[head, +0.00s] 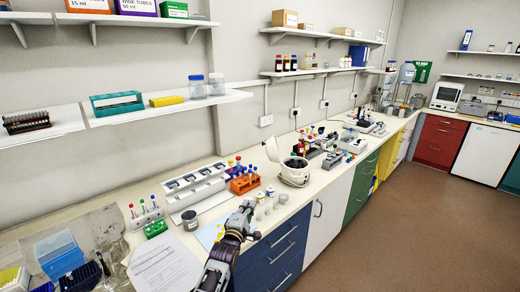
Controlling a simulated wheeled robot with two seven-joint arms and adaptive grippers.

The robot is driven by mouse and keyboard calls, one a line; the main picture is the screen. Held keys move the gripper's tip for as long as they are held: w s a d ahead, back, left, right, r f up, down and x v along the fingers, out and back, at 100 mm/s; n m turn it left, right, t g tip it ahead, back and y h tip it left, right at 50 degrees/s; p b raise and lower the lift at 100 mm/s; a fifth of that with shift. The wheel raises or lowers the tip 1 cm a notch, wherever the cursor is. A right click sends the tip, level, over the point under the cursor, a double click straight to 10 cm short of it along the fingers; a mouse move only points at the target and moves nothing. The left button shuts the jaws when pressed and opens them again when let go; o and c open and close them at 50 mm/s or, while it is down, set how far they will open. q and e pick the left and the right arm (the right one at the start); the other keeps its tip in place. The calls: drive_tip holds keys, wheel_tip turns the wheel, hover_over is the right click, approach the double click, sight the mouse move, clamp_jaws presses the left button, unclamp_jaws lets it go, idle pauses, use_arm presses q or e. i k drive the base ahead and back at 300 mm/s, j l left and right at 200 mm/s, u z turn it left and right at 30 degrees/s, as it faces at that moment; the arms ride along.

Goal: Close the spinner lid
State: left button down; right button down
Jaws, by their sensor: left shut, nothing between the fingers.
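The spinner (294,178) is a small round white machine with a dark bowl on the bench, right of the picture's middle. Its white lid (272,150) is open and stands up at the left rear of the body. My left gripper (250,206) is shut and empty. It is over the front edge of the bench, to the left of and nearer than the spinner, apart from both spinner and lid. My right gripper is not in view.
Small jars (260,212) stand between my left gripper and the spinner. An orange tube rack (243,184) is left of the spinner. A white multi-slot device (193,187) and a paper sheet (164,264) lie further left. Other equipment crowds the bench beyond; the floor (400,235) is clear.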

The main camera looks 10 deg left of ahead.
sight(272, 150)
drive_tip(key=i+j, duration=0.2)
drive_tip(key=i, duration=0.2)
drive_tip(key=i+j, duration=0.15)
drive_tip(key=i, duration=0.3)
drive_tip(key=i+j, duration=0.2)
drive_tip(key=i, duration=0.2)
